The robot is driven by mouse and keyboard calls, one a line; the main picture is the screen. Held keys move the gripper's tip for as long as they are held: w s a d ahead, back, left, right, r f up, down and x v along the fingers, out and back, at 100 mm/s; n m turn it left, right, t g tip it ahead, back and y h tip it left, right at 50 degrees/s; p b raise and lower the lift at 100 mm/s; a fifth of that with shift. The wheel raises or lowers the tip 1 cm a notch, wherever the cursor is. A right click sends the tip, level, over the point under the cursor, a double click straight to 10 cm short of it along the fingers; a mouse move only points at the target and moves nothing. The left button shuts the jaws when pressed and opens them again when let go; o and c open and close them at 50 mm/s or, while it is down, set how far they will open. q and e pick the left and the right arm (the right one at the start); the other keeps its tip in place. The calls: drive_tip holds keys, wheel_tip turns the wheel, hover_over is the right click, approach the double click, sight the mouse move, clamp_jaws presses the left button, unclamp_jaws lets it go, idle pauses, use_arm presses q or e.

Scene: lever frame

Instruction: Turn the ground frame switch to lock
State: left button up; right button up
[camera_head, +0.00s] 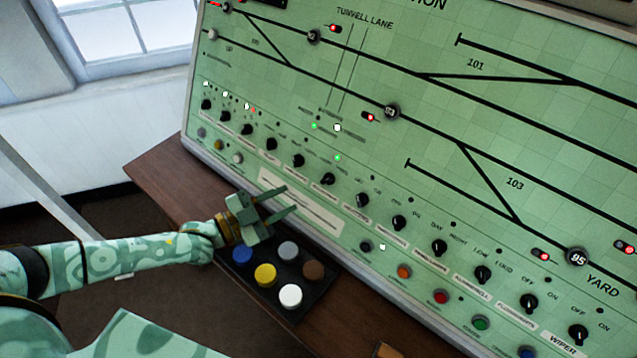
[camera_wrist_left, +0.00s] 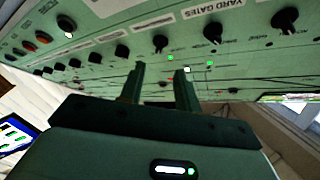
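The green control panel (camera_head: 330,130) carries a row of black rotary knobs, among them one (camera_head: 328,179) just above and to the right of my left gripper. Most labels are too small to read, so I cannot tell which knob is the ground frame switch. My left gripper (camera_head: 289,200) is open and empty in front of a white label plate (camera_head: 318,212), below the knob row. In the left wrist view its two fingers (camera_wrist_left: 160,75) stand apart towards the panel, with a knob (camera_wrist_left: 160,43) beyond the gap. My right gripper is not in view.
A black tray (camera_head: 296,258) with coloured round buttons sits on the brown desk (camera_head: 165,180) beneath my left gripper. Coloured push buttons, including a red one (camera_head: 441,297), line the panel's lower edge. A window (camera_head: 130,30) is at upper left.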

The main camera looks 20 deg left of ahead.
sight(323, 182)
use_arm(q)
drive_tip(key=b+x, duration=0.1)
drive_tip(key=x, duration=0.7)
drive_tip(key=shift+w+d, duration=0.2)
drive_tip(key=shift+w, duration=0.05)
drive_tip(key=shift+w+d, duration=0.3)
drive_tip(key=shift+w, duration=0.05)
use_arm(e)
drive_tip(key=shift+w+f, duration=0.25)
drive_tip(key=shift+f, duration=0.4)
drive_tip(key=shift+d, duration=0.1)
use_arm(q)
drive_tip(key=c, duration=0.7)
